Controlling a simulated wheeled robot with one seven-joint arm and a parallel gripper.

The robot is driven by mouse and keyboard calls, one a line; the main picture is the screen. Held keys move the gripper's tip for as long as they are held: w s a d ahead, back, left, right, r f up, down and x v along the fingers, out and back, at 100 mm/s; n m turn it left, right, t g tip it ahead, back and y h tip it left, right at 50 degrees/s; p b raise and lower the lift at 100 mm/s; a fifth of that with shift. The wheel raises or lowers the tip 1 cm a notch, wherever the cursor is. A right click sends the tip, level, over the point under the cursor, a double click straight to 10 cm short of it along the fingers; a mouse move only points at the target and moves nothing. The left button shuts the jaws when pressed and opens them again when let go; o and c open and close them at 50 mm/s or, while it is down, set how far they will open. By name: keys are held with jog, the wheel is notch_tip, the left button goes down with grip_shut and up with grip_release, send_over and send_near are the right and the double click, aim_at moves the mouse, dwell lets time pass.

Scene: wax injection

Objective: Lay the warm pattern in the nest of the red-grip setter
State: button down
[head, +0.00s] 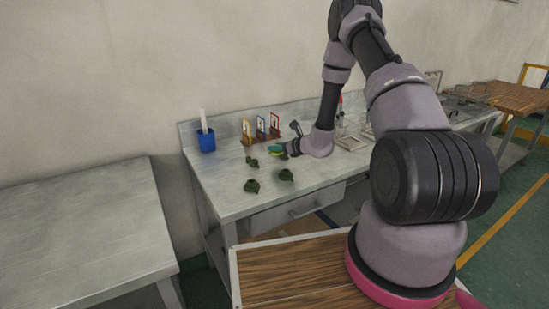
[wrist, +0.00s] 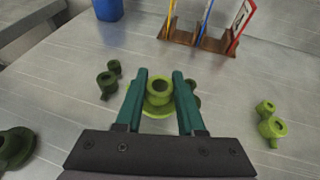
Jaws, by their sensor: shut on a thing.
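My gripper (wrist: 160,76) has its two teal fingers on either side of a light green pattern (wrist: 158,87) with a round ring on top and a wider round base. It is shut on this pattern, low over the metal bench; I cannot tell whether the base still touches the bench. In the head view my gripper (head: 281,149) is small, at the bench's back left, with a bit of yellow-green at its tip. I cannot make out a red-grip setter or its nest for certain. Which pattern is warm cannot be told beyond the lighter green of the held one.
Several other green patterns lie around, such as one on the right (wrist: 272,128) and a dark one on the left (wrist: 12,146). A wooden rack (wrist: 188,38) with yellow, blue and red pieces and a blue cup (head: 206,141) stand behind. Wire frames (head: 352,140) are farther right.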

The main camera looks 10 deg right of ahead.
aim_at(277, 162)
jog(key=shift+f, duration=2.2)
jog(key=c, duration=0.8)
grip_release()
jog(key=shift+f, duration=0.15)
